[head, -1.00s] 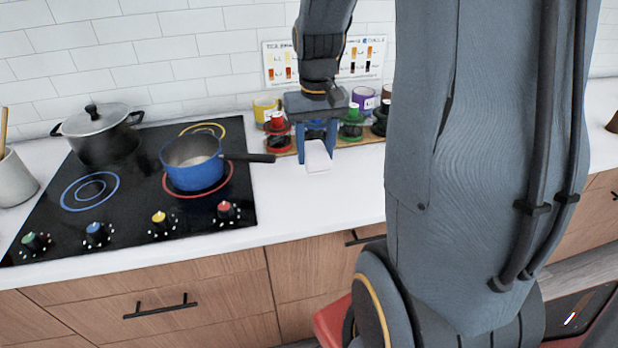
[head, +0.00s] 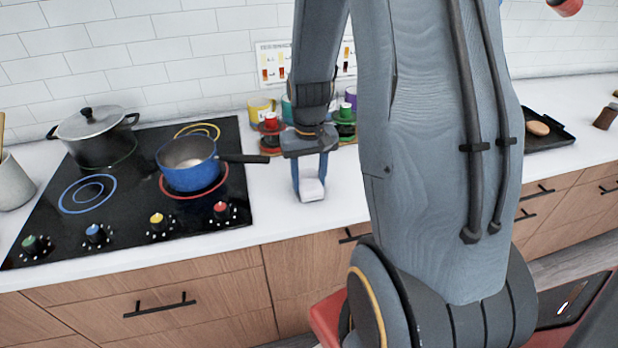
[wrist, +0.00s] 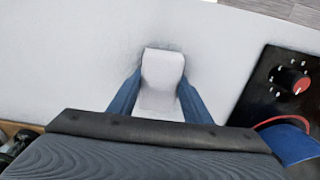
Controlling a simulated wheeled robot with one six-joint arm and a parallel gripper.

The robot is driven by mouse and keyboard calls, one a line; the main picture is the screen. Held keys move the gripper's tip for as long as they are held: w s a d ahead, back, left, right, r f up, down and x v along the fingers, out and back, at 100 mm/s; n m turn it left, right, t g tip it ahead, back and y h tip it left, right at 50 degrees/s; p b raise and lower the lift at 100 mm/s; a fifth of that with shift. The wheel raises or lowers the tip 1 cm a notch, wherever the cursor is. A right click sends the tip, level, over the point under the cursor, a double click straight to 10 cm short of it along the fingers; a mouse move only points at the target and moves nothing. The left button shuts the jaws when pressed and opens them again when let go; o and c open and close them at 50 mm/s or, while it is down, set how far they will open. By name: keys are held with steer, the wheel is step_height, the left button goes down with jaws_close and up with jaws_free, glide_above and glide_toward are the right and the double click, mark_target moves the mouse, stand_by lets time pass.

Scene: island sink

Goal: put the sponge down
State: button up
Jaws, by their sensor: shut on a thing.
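My gripper (head: 310,186) has blue fingers and points down over the white counter, to the right of the stove. It is shut on a pale, whitish block, the sponge (head: 311,190). In the wrist view the sponge (wrist: 162,75) sits between the two blue fingers (wrist: 160,92), with the counter surface below it. A soft dark shadow lies close around its far end. I cannot tell whether it touches the counter.
A blue pot (head: 190,165) stands on the black stove (head: 130,195), its handle reaching toward my gripper. A grey lidded pot (head: 95,135) is behind. Cups and coloured-topped jars (head: 271,130) line the wall behind my gripper. The counter (head: 262,215) in front is clear.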

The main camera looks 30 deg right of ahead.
mark_target(309, 180)
steer(key=shift+f, duration=0.2)
steer(key=o, duration=0.9)
steer(key=shift+r, duration=0.1)
step_height(309, 180, up, 12)
steer(key=b, duration=0.3)
steer(key=s+a+f+n, duration=0.1)
steer(key=s+a+f, duration=0.1)
steer(key=a, duration=0.2)
steer(key=s+a+f+n, duration=0.1)
steer(key=s+a, duration=0.2)
steer(key=a, duration=0.1)
steer(key=s+a+f+n+t, duration=0.1)
steer(key=s+a+f, duration=0.1)
steer(key=a, duration=0.2)
steer(key=shift+s+a+f, duration=0.15)
steer(key=shift+a+f, duration=0.2)
steer(key=shift+a, duration=0.05)
